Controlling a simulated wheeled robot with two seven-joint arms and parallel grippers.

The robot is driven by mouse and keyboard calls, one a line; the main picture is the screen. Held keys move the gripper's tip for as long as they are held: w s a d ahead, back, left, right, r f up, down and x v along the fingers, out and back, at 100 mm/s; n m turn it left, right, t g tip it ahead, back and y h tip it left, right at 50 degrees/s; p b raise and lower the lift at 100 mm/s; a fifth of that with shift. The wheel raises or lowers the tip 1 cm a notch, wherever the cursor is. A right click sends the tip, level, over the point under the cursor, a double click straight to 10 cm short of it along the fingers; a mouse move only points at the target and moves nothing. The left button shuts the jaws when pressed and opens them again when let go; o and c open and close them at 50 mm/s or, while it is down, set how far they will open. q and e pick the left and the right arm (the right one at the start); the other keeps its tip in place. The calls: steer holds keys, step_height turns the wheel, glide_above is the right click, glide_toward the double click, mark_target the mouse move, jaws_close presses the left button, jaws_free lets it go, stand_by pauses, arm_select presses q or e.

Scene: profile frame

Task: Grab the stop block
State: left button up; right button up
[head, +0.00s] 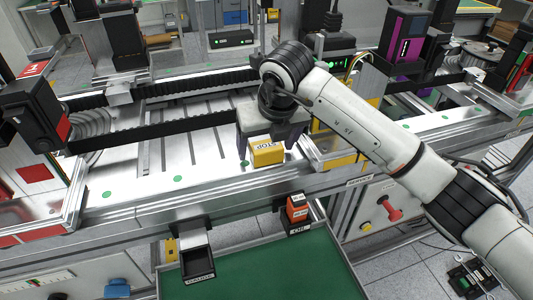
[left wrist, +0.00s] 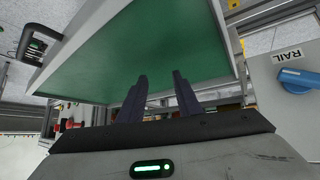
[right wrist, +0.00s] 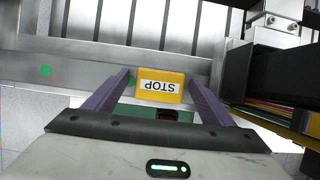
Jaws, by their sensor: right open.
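The stop block (head: 266,153) is a yellow block with a white "STOP" label. It sits at the front edge of the metal machine bed, below my right gripper (head: 268,150) in the head view. In the right wrist view the stop block (right wrist: 160,86) lies between the two purple fingers of my right gripper (right wrist: 160,88), with a gap visible on the left side. The right gripper is open around it. My left gripper (left wrist: 160,95) shows in the left wrist view with two dark fingers apart and nothing between them, over a green surface.
A green tabletop (head: 255,275) lies in front of the machine. The metal bed (head: 190,150) to the left is clear.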

arm_select(q)
steer(key=shift+f, duration=0.1)
arm_select(e)
steer(key=shift+f, duration=0.1)
arm_select(q)
steer(key=shift+s+f, duration=0.1)
steer(key=shift+s, duration=0.2)
arm_select(e)
steer(key=c, duration=1.3)
